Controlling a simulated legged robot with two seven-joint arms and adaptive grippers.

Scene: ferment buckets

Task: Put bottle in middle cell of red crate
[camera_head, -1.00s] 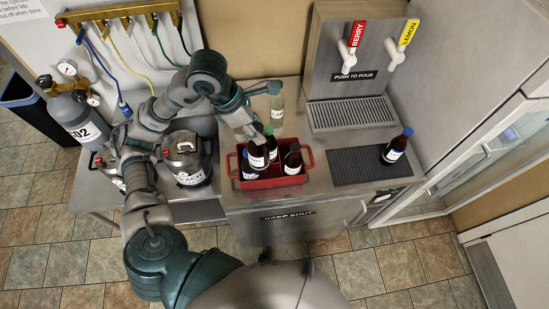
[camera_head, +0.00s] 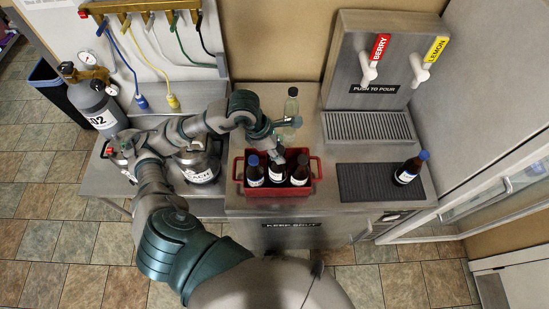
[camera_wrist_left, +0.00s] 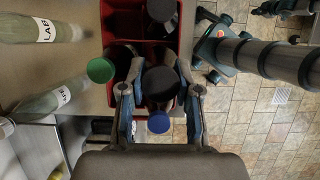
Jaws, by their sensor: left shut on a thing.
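The red crate (camera_head: 319,176) stands on the steel counter. A dark bottle (camera_head: 277,174) with a white label sits between a blue-capped bottle (camera_head: 254,173) and another dark bottle (camera_head: 300,171) in the crate's front row. My left gripper (camera_head: 278,153) is shut on the middle bottle from above. In the left wrist view its fingers (camera_wrist_left: 160,100) flank that bottle's dark cap (camera_wrist_left: 161,84). The bottle looks lowered among its neighbours; whether its base rests on the crate floor is hidden. A green cap (camera_wrist_left: 101,70) shows beside the gripper.
A clear bottle (camera_head: 291,105) stands behind the crate. Another blue-capped dark bottle (camera_head: 408,170) stands on the black mat (camera_head: 365,185). The tap dispenser (camera_head: 375,75) is at the back right, and a steel keg (camera_head: 200,165) is left of the crate.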

